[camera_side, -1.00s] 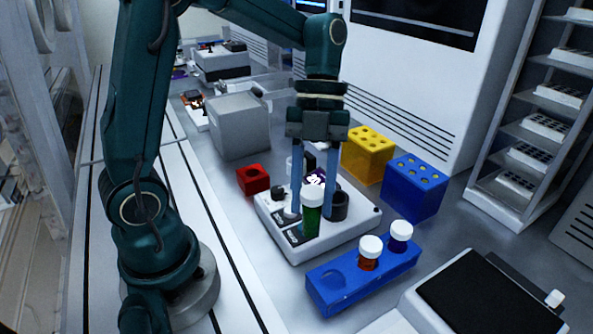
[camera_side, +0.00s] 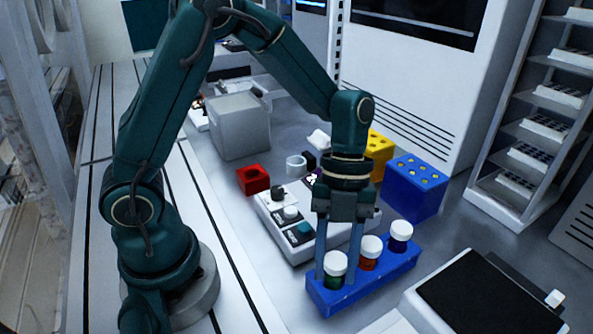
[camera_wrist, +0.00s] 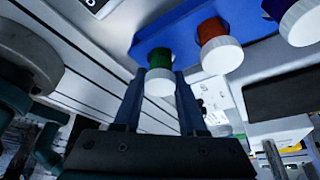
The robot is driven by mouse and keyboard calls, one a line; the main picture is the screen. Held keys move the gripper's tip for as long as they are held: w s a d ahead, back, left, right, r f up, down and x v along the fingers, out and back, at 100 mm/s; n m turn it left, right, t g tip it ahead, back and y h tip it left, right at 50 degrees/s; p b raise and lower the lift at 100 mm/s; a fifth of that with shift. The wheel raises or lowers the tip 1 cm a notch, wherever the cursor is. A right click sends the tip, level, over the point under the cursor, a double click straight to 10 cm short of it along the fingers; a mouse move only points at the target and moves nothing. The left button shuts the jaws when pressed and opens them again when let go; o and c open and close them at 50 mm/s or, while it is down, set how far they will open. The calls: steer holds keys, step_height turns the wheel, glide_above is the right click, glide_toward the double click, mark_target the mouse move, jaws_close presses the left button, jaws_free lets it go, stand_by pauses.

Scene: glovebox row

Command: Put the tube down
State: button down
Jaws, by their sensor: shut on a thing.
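The green tube (camera_side: 334,283) with a white cap is upright in the near left hole of the blue rack (camera_side: 377,283), with its lower part hidden in the rack. My gripper (camera_side: 335,275) points down and is shut on the tube, one finger on each side. In the wrist view the green tube (camera_wrist: 159,74) sits between the fingertips (camera_wrist: 160,80), at the end of the blue rack (camera_wrist: 180,32).
A red-orange tube (camera_side: 369,255) and a dark blue tube (camera_side: 400,237), both white-capped, fill the other rack holes. Behind stand a white device (camera_side: 290,250), a blue block (camera_side: 414,190) and a red block (camera_side: 253,180). A black-topped instrument (camera_side: 470,295) stands close on the right.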

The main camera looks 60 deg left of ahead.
steer(key=shift+f, duration=0.15)
steer(key=shift+c, duration=2.3)
jaws_free()
steer(key=v, duration=1.2)
steer(key=s+a+n+t+y, duration=0.1)
steer(key=s+n+t, duration=0.3)
steer(key=n, duration=0.9)
steer(key=s+a+n+t+y, duration=0.2)
steer(key=s+a+n+t, duration=0.2)
steer(key=n, duration=0.8)
steer(key=shift+s+n, duration=0.4)
steer(key=shift+s, duration=0.05)
